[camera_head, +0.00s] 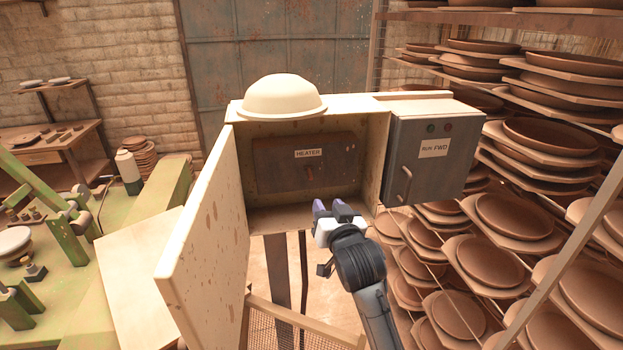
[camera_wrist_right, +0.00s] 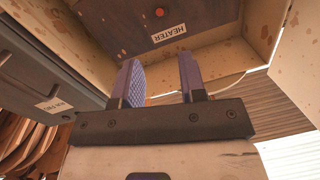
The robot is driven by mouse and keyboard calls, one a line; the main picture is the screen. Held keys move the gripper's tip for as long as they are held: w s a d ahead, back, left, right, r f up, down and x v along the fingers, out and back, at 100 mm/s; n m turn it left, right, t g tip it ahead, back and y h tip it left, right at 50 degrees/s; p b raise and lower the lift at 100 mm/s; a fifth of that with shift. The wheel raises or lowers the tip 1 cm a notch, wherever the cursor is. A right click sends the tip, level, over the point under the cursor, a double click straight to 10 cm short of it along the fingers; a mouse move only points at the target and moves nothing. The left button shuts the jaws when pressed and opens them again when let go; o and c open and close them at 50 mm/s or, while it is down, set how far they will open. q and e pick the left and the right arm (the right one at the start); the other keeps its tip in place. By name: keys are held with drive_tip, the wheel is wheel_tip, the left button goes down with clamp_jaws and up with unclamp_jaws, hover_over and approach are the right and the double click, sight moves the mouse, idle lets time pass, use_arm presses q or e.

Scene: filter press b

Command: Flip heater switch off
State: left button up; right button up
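The heater switch (camera_head: 310,173) is a small reddish lever on a dark panel (camera_head: 276,178), below a white HEATER label (camera_head: 308,153). The panel is at the back of an open cream box (camera_head: 375,165). In the right wrist view, a red knob-like part (camera_wrist_right: 158,12) shows near the HEATER label (camera_wrist_right: 168,38), which appears upside down. My right gripper (camera_head: 333,208) is at the box's lower front edge, below and to the right of the switch and apart from it. Its two purple fingers (camera_wrist_right: 160,78) are spread with nothing between them. My left gripper is not in view.
The box's door (camera_head: 205,240) hangs open on the left. A bowl (camera_head: 282,96) sits on top. A grey RUN FWD box (camera_head: 433,150) with a handle adjoins on the right. Racks of brown plates (camera_head: 515,215) fill the right side. Green machinery (camera_head: 60,210) stands at left.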

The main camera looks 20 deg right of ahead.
sight(312, 179)
drive_tip(key=w, duration=0.4)
drive_tip(key=w+p, duration=0.1)
drive_tip(key=w, duration=0.7)
drive_tip(key=shift+w+d, duration=0.2)
drive_tip(key=shift+d, duration=0.2)
drive_tip(key=shift+w+p, duration=0.3)
drive_tip(key=shift+w, duration=0.2)
drive_tip(key=shift+c, duration=0.4)
clamp_jaws()
